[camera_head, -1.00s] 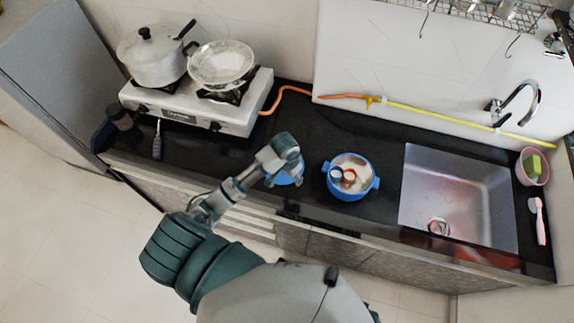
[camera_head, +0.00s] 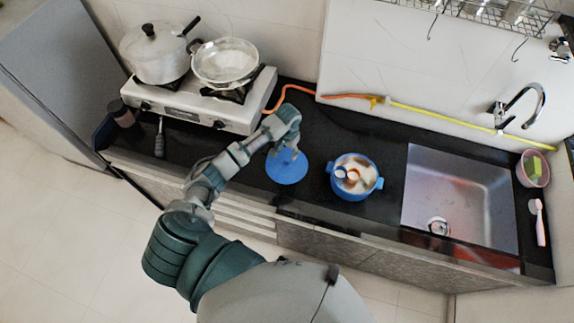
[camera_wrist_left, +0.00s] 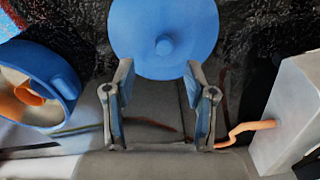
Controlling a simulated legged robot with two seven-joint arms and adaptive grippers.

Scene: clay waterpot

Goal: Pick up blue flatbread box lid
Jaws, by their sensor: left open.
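The blue lid (camera_head: 287,167) lies on the black counter, left of the blue flatbread box (camera_head: 352,178). In the left wrist view the round lid (camera_wrist_left: 192,24) with its small center knob (camera_wrist_left: 165,45) is at the top. My left gripper (camera_head: 290,147) is over the lid's back part in the head view. In the left wrist view my left gripper (camera_wrist_left: 157,66) is open, its two fingers apart near the lid's edge, with nothing between them. The open box (camera_wrist_left: 62,82) shows at the left there, with pale and brown contents. My right gripper is not in view.
A gas stove (camera_head: 190,100) with a lidded pot (camera_head: 153,60) and a pan (camera_head: 225,62) stands at the left. A sink (camera_head: 455,190) is at the right. An orange hose (camera_head: 290,88) and a yellow hose (camera_head: 440,116) run along the back.

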